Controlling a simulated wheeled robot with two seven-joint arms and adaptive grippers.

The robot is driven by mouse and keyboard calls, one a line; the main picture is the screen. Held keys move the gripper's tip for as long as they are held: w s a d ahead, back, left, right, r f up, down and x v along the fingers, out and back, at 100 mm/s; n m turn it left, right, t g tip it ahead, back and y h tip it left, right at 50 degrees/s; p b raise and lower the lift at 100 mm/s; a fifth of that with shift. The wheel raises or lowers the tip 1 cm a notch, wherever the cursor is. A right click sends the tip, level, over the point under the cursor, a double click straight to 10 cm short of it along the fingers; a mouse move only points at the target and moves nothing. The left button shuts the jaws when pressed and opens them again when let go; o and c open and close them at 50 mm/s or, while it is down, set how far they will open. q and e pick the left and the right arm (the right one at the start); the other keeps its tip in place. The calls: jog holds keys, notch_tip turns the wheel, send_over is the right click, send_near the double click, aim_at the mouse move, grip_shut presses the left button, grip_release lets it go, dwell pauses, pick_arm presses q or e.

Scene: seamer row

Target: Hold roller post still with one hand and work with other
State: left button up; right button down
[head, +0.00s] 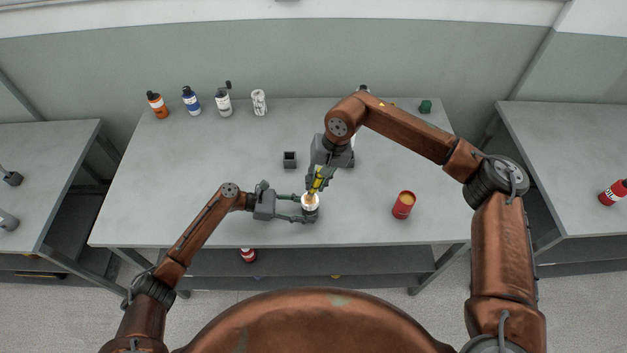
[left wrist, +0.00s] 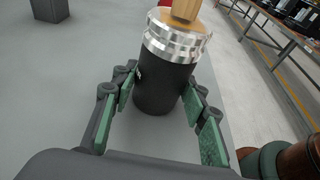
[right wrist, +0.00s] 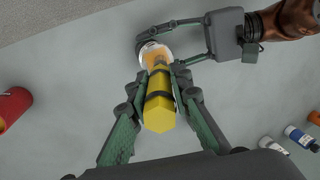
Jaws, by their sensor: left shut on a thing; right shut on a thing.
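The roller post (head: 311,213) is a black upright cylinder with a silver collar and a tan top, near the front middle of the table. In the left wrist view, the post (left wrist: 163,92) stands between my left gripper's green-padded fingers. My left gripper (head: 304,209) is shut on it from the left side. My right gripper (head: 319,177) is above the post, shut on a yellow tool (right wrist: 158,105) with black bands. The tool's lower end is over the post's tan top; its exact contact is hidden in the right wrist view.
A small dark grey box (head: 289,159) lies behind. Several bottles, including a blue-labelled one (head: 191,101), line the back left. A green item (head: 425,106) is at the back right. The table's left front is clear.

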jog(key=shift+a+r+v, duration=0.1)
jog(key=shift+a+v, duration=0.2)
jog(key=shift+v, duration=0.85)
jog(key=shift+a+r+v, duration=0.1)
jog(key=shift+a+v, duration=0.15)
jog(key=shift+v, duration=0.9)
jog(key=shift+a+v, duration=0.3)
jog(key=shift+v, duration=0.85)
pick_arm(q)
jog(key=o, duration=0.9)
jog(key=shift+o, duration=0.2)
jog(key=shift+a, duration=0.1)
jog(key=v, duration=1.2)
